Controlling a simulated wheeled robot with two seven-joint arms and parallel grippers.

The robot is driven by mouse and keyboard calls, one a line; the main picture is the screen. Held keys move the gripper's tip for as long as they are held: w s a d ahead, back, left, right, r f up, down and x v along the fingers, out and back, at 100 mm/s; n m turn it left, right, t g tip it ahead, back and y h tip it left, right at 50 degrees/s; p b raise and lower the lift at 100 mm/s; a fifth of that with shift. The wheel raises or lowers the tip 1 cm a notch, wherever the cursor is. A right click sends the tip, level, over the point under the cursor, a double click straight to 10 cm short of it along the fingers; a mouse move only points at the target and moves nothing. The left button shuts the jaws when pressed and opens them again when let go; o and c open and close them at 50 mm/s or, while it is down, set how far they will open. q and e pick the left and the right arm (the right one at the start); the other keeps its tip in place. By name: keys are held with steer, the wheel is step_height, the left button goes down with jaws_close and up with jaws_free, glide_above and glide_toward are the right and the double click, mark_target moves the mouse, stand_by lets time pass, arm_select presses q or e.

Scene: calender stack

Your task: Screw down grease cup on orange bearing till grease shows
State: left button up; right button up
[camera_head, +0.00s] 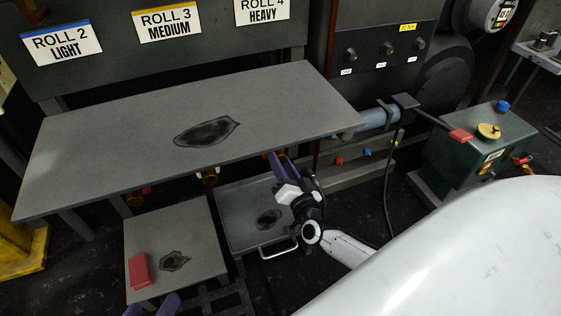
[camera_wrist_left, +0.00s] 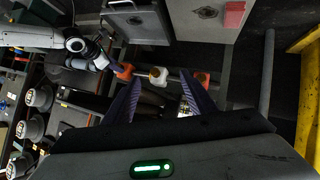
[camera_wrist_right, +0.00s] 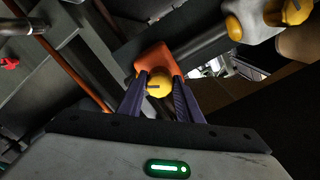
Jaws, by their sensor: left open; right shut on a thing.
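In the right wrist view an orange bearing (camera_wrist_right: 152,58) carries a round yellow grease cup (camera_wrist_right: 159,84) with a dark slot on its face. My right gripper (camera_wrist_right: 160,88) is shut on this cup, a finger at each side. No grease can be made out around it. In the left wrist view the orange bearing (camera_wrist_left: 124,71) shows by my right gripper's tip. My left gripper (camera_wrist_left: 157,98) is open and empty; its tips show at the head view's bottom edge (camera_head: 152,304).
A grey table (camera_head: 280,105) with a dark patch overhangs the bearings. A pale bearing (camera_wrist_left: 158,76) and another orange-red one (camera_wrist_left: 202,78) sit along the same line. A lower stand (camera_head: 200,250) holds a red block (camera_head: 139,271). A handled tray (camera_head: 235,232) lies beside it.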

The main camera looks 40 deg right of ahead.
steer(key=o, duration=1)
steer(key=shift+o, duration=0.2)
arm_select(q)
steer(key=shift+r, duration=0.1)
arm_select(e)
steer(key=shift+s, duration=0.1)
arm_select(q)
steer(key=f+p, duration=0.1)
steer(key=a+f+y+p, duration=0.1)
steer(key=a+f+g+p, duration=0.1)
steer(key=shift+s+f+y, duration=0.15)
steer(key=shift+s+y, duration=0.05)
steer(key=shift+y, duration=0.1)
arm_select(e)
steer(key=v, duration=1)
arm_select(q)
steer(key=shift+d+r, duration=0.1)
steer(key=shift+r, duration=0.1)
